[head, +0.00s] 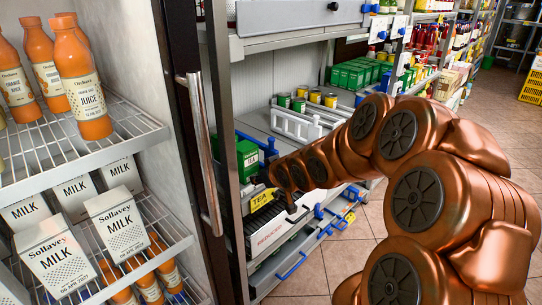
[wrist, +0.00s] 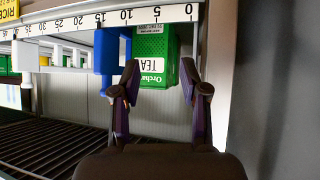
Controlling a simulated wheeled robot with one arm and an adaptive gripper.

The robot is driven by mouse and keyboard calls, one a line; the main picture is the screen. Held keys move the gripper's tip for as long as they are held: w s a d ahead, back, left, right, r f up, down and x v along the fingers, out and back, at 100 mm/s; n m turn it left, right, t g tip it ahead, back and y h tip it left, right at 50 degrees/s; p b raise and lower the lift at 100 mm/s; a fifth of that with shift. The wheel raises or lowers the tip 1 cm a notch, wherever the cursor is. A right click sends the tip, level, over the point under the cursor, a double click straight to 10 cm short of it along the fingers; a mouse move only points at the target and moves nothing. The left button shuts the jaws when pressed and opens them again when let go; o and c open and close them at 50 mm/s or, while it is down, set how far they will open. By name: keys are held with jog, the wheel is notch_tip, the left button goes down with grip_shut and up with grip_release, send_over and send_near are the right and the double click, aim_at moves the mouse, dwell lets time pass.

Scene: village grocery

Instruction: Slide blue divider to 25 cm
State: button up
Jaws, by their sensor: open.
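The blue divider (wrist: 108,58) hangs below the numbered scale strip (wrist: 75,22) in the wrist view, at roughly the 10 to 15 marks. It also shows small in the head view (head: 270,147), partly hidden behind my arm. A green tea box (wrist: 155,42) stands just right of it, under the 5 mark. My gripper (wrist: 160,72) is open, its fingertips apart in front of the tea box. The left fingertip is close to the divider's right side; I cannot tell whether they touch. In the head view my gripper (head: 262,183) is mostly hidden by my arm.
White dividers (wrist: 58,52) stand left of the blue one. A grey wall panel (wrist: 255,80) rises close to my gripper's right. A dark slatted rack (wrist: 45,140) lies below. In the head view a fridge door handle (head: 200,150) and milk cartons (head: 55,255) are left.

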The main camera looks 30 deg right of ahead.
aim_at(273, 145)
jog(key=w+d+r+t+b, duration=0.1)
jog(key=w+d+t+b, duration=0.15)
jog(key=d+t, duration=0.2)
jog(key=w+d+t+b, duration=0.2)
jog(key=d+t+b, duration=0.1)
jog(key=d, duration=0.3)
jog(key=shift+m, duration=0.3)
jog(key=shift+w+r+p, duration=0.2)
jog(key=shift+w+p, duration=0.1)
jog(key=shift+w, duration=3.55)
grip_shut()
